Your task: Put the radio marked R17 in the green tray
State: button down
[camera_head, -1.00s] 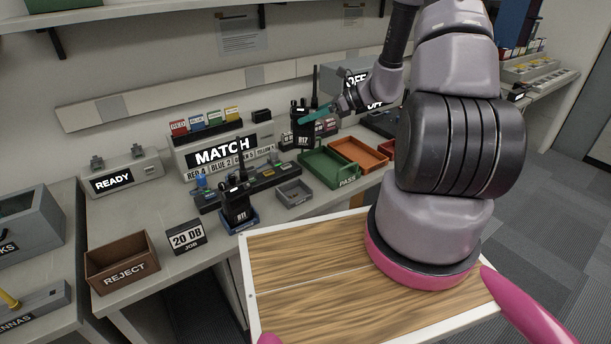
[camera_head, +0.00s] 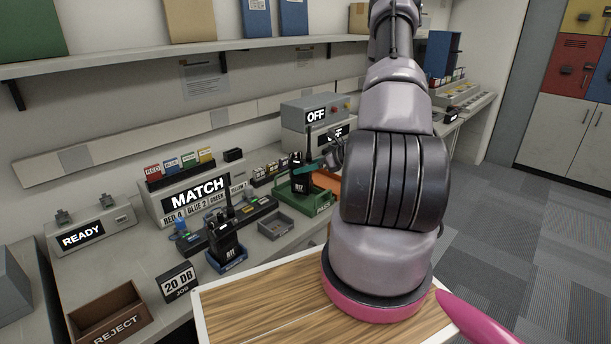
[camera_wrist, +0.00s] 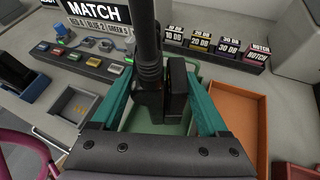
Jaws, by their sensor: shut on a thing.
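A black radio (camera_head: 298,181) with a tall antenna stands upright at the green tray (camera_head: 318,208). Its small label looks like R17. My gripper (camera_head: 309,167) is shut on it, with teal fingers on both sides of the body in the wrist view. There the radio (camera_wrist: 152,100) is over the green tray's floor (camera_wrist: 178,122). I cannot tell whether its base touches the tray. A second black radio (camera_head: 225,237) stands in a blue holder (camera_head: 228,263) to the left; its label is too small to read surely.
A small grey tray (camera_head: 276,226) lies left of the green one, an orange tray (camera_head: 327,186) right of it. The MATCH unit (camera_head: 198,198) and a row of tags (camera_head: 270,172) stand behind. A brown REJECT box (camera_head: 108,312) is at front left.

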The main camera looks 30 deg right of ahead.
jog(key=shift+f, duration=1.2)
grip_release()
jog(key=shift+d+f, duration=0.1)
jog(key=v, duration=1.2)
jog(key=shift+d, duration=0.1)
